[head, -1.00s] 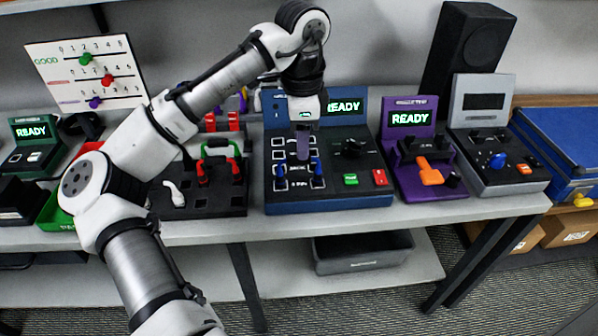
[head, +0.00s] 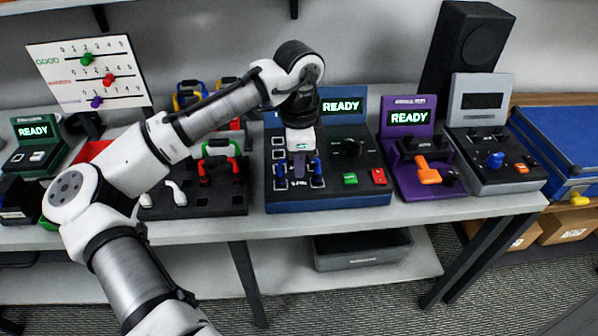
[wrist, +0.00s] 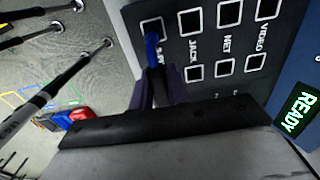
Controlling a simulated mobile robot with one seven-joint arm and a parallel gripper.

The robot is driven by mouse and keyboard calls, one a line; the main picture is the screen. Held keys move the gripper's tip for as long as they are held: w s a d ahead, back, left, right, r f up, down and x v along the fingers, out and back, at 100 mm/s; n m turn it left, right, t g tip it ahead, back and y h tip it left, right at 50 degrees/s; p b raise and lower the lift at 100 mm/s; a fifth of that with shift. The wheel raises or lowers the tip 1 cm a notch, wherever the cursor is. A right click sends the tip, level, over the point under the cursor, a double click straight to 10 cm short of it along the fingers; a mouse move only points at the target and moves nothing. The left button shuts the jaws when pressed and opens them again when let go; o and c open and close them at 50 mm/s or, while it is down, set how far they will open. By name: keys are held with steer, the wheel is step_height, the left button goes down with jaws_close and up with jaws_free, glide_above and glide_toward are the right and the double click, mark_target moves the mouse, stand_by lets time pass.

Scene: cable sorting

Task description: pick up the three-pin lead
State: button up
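The blue lead on the blue tester shows in the head view as two blue plugs, one at the left (head: 281,171) and one at the right (head: 317,169); its middle is hidden by my gripper. My gripper (head: 299,170) points down over the tester's panel between these plugs. In the wrist view a blue part of the lead (wrist: 153,48) reaches in between the two dark purple fingers (wrist: 159,82), beside a square socket outline. The fingers are around or very close to it. I cannot tell whether they press on it. The lead's pins are hidden.
The blue tester (head: 351,191) has a READY screen, with green and red buttons at its right. A black block (head: 224,199) with a green-and-red lead (head: 216,158) stands to its left. A purple tester (head: 412,186) and a grey tester (head: 494,182) stand to its right.

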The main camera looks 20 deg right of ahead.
jaws_close()
steer(key=shift+r, duration=0.15)
step_height(320, 180, up, 23)
steer(key=p, duration=0.4)
steer(key=shift+p, duration=0.3)
stand_by(0.5)
